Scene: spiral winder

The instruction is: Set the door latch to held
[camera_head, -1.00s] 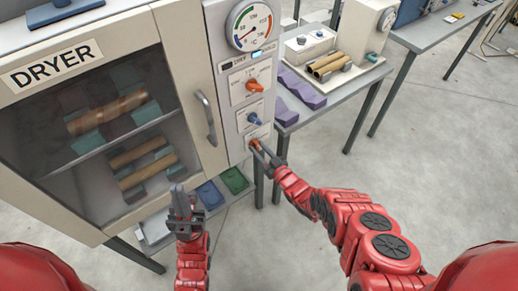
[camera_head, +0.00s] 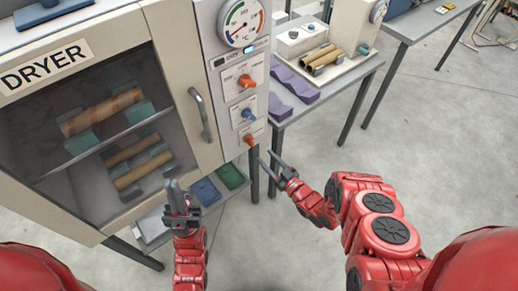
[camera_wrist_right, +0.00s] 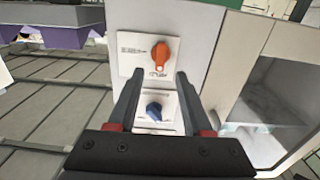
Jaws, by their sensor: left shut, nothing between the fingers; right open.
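The dryer (camera_head: 105,110) stands at the left with its glazed door closed. Its control panel carries an upper orange knob (camera_head: 246,81), a blue knob (camera_head: 248,113) and a lower orange knob (camera_head: 250,140). Which one is the door latch is too small to read. My right gripper (camera_head: 266,157) is open and empty, just right of and below the lower orange knob, apart from it. In the right wrist view, an orange knob (camera_wrist_right: 161,55) shows beyond the fingertips and a blue knob (camera_wrist_right: 153,111) between the fingers. My left gripper (camera_head: 172,184) is shut and empty before the door's lower edge.
The door handle (camera_head: 199,114) sticks out left of the panel. A gauge (camera_head: 241,22) sits above the knobs. Blue (camera_head: 205,191) and green (camera_head: 230,176) trays lie below the dryer. A table with purple cradles (camera_head: 295,85) stands to the right. The floor in front is clear.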

